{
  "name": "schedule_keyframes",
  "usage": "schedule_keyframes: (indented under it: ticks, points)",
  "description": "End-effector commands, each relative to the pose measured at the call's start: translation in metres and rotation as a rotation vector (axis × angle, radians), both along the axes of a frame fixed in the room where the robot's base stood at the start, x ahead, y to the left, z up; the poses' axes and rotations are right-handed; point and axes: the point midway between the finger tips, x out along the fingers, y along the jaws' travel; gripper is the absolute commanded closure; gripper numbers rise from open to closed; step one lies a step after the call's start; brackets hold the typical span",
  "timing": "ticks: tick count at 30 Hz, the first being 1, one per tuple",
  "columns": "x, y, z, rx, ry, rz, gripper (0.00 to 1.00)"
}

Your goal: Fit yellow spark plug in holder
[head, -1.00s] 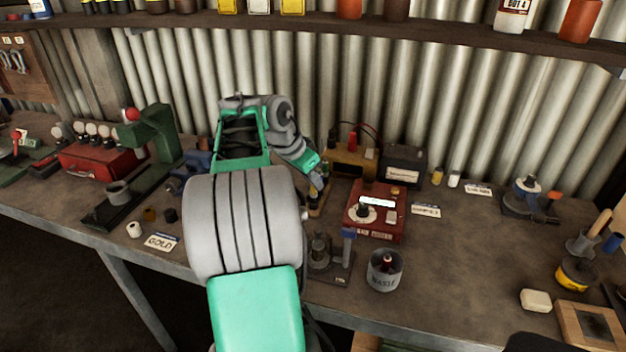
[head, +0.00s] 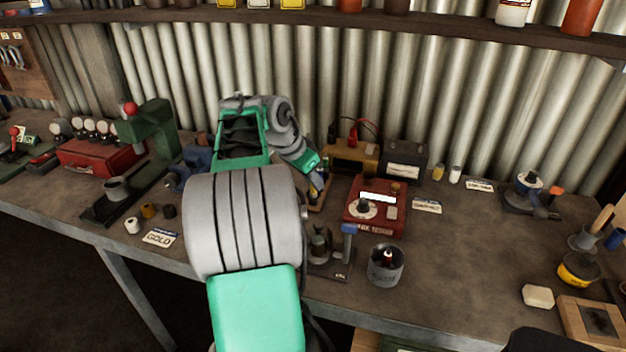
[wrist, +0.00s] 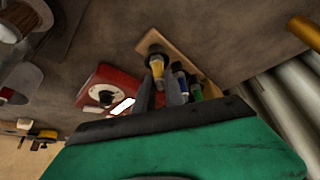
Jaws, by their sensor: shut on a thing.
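The yellow spark plug (wrist: 157,67) is between the fingers of my gripper (wrist: 160,92) in the wrist view. My gripper is shut on it. Its far end meets a dark round part over the wooden holder (wrist: 182,50); I cannot tell whether it is seated or just above. A blue plug (wrist: 180,78) and a green plug (wrist: 196,90) stand beside it along the same holder. In the head view my gripper (head: 317,180) is low over the holder (head: 318,200), and the yellow plug cannot be made out there.
A red tester box (head: 376,208) stands close to the holder's right. A waste can (head: 386,266) and a small stand (head: 328,255) are nearer the front edge. Brown (head: 352,158) and dark boxes (head: 404,163) stand behind. The bench is fairly clear right of the tester.

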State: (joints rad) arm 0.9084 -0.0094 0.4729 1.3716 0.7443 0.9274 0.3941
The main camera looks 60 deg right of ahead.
Motion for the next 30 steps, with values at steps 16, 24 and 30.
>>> schedule_keyframes:
  ticks: [16, 24, 30]
  points:
    - [0.0001, -0.0001, 0.0001, 0.000, 0.000, 0.000, 0.61]
    - [0.0000, 0.0000, -0.0001, 0.000, 0.000, 0.000, 0.44]
    - [0.0000, 0.0000, 0.0000, 0.000, 0.000, 0.000, 0.42]
